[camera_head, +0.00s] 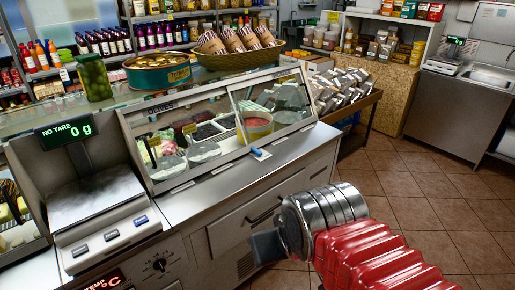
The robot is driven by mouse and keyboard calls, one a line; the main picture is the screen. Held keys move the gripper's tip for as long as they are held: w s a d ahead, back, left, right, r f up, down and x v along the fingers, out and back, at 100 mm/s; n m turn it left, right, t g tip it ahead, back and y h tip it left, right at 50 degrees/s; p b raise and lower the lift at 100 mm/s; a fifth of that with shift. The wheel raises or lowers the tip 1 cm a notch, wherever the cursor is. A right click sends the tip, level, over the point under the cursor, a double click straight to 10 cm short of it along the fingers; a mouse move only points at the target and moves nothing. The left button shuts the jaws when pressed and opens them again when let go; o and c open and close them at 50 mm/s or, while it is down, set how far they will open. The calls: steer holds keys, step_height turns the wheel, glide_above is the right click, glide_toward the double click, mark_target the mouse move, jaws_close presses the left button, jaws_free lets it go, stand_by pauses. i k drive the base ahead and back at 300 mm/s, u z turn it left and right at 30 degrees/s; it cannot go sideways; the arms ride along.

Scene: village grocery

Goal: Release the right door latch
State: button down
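The glass-fronted olive case (150,112) stands on the steel counter, with tubs and trays inside. Its right glass pane (283,100) has a light metal frame and looks closed. A small blue-and-white piece (260,154) sits at the foot of the front, near the lower left corner of this pane; I cannot tell if it is the latch. My gripper (264,247) is a dark grey block at the end of a silver wrist and red ribbed arm. It is in front of and below the counter edge, apart from the case. Its finger opening cannot be made out.
A scale (98,200) showing 0 g stands left of the case. A green jar (93,78), a round tin (158,72) and a basket (238,58) of paper cones stand on top. A black handle (264,214) juts from the cabinet front. Tiled floor (425,215) is free at right.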

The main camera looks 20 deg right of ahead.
mark_target(259, 153)
steer(key=u, duration=0.05)
steer(key=i, duration=1)
steer(key=z, duration=0.05)
